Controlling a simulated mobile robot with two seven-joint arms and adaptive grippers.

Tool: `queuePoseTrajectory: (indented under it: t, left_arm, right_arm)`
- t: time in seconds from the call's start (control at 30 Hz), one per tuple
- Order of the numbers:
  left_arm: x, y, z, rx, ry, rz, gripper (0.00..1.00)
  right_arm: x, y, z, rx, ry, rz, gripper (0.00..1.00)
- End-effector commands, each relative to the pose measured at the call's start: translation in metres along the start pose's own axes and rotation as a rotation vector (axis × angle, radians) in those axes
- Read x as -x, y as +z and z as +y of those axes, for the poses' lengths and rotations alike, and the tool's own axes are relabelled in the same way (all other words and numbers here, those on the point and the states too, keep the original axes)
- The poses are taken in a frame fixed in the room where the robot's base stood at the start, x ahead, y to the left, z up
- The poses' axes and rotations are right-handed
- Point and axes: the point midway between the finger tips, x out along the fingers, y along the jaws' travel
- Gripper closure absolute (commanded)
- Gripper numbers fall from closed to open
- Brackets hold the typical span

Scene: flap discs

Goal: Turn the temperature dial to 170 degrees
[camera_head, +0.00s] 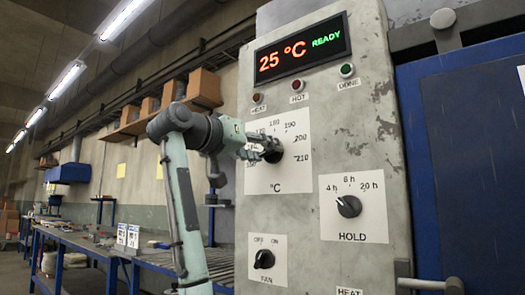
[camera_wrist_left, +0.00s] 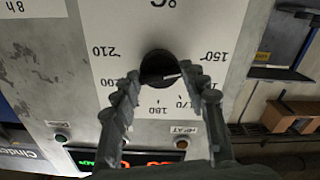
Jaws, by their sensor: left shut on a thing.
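The temperature dial (camera_head: 273,154) is a black round knob on a white scale plate (camera_head: 302,175) marked in °C. In the left wrist view the dial (camera_wrist_left: 160,66) appears upside down, with 210, 200, 180, 170 and 150 readable around it. A white pointer line on the knob points toward the 150–170 side; the mark there is hidden by a finger. My left gripper (camera_head: 258,146) is at the dial, and in the left wrist view its fingers (camera_wrist_left: 160,80) are on both sides of the knob, shut on it. My right gripper is not in view.
The display (camera_head: 300,48) reads 25 °C READY above several small lamps. The HOLD knob (camera_head: 348,206) is low right of the dial and the FAN switch (camera_head: 264,259) is below. A blue workbench (camera_head: 110,250) stands at left, with boxes on a wall shelf (camera_head: 140,122).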

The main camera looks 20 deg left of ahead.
Motion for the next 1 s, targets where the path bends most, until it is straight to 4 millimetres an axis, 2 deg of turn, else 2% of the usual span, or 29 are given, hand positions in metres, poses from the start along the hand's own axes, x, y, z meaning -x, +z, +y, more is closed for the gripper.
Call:
queuePoseTrajectory:
  t: [0.27,0.47,0.77,0.93,1.0]
  left_arm:
    - [0.0,0.0,0.0,-0.028,-0.001,0.0,0.85]
    - [0.0,0.0,-0.001,-0.121,-0.003,0.0,0.85]
    - [0.0,-0.001,-0.002,-0.377,-0.004,-0.002,0.85]
    - [0.0,-0.001,-0.002,-0.539,-0.004,-0.003,0.85]
    - [0.0,-0.001,-0.001,-0.607,-0.004,-0.003,0.85]
  right_arm:
    - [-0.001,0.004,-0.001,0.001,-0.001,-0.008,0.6]
    - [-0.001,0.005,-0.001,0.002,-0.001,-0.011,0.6]
    - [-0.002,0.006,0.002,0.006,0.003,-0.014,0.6]
    - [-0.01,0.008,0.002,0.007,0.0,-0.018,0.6]
    - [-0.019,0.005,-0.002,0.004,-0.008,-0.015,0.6]
